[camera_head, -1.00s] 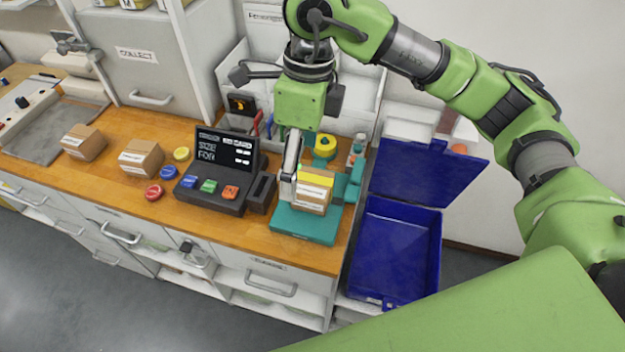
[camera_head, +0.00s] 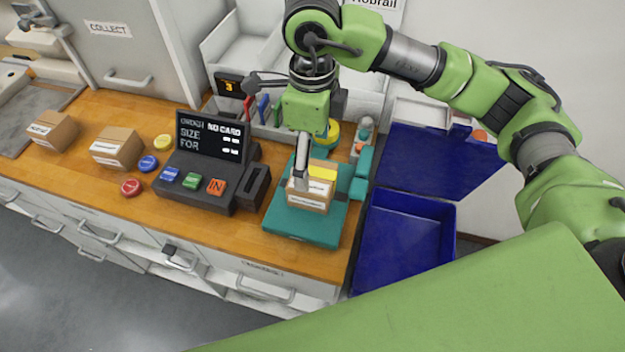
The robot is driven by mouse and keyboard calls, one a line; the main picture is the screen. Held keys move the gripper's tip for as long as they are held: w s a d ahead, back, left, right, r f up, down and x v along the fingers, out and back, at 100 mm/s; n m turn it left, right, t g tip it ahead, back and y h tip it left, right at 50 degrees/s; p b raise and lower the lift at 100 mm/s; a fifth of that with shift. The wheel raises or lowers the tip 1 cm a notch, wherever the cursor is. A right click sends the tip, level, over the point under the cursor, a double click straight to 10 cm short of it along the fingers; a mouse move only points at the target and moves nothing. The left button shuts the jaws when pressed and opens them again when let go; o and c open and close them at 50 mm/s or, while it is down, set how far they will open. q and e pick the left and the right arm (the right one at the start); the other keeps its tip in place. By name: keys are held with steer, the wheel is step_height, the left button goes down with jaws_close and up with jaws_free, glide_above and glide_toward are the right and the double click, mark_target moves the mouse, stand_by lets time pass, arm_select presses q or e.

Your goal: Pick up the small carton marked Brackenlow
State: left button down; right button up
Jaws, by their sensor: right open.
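A small brown carton with a yellow top strip and a white front label (camera_head: 309,200) stands on a teal platform (camera_head: 290,227) at the right of the counter. Its label is too small to read. My right gripper (camera_head: 303,178) points down at this carton, open; one grey finger shows against its left part and the other is hidden. I cannot tell whether it touches. Two more small labelled cartons stand at the left: one at the far left (camera_head: 52,131) and one nearer the middle (camera_head: 117,148). I cannot read Brackenlow on any of them. My left gripper is not in view.
A dark order terminal (camera_head: 208,150) with coloured buttons stands left of the platform. Red, blue and yellow round pieces lie beside it. An open blue crate (camera_head: 405,232) is right of the counter. White bins stand behind. The wooden counter front (camera_head: 165,212) is clear.

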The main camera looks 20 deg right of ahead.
mark_target(313, 175)
step_height(313, 175, down, 4)
steer(key=shift+r+p, duration=0.15)
steer(key=shift+p, duration=0.15)
steer(key=shift+w+f+p, duration=0.1)
steer(key=shift+f+p, duration=0.3)
steer(key=shift+f, duration=0.05)
step_height(313, 175, down, 4)
steer(key=shift+w+d+r+p, duration=0.15)
steer(key=shift+r+p, duration=0.1)
steer(key=shift+p, duration=0.75)
steer(key=shift+w+f, duration=0.1)
steer(key=shift+f, duration=0.45)
steer(key=c, duration=1.4)
steer(key=shift+o, duration=0.2)
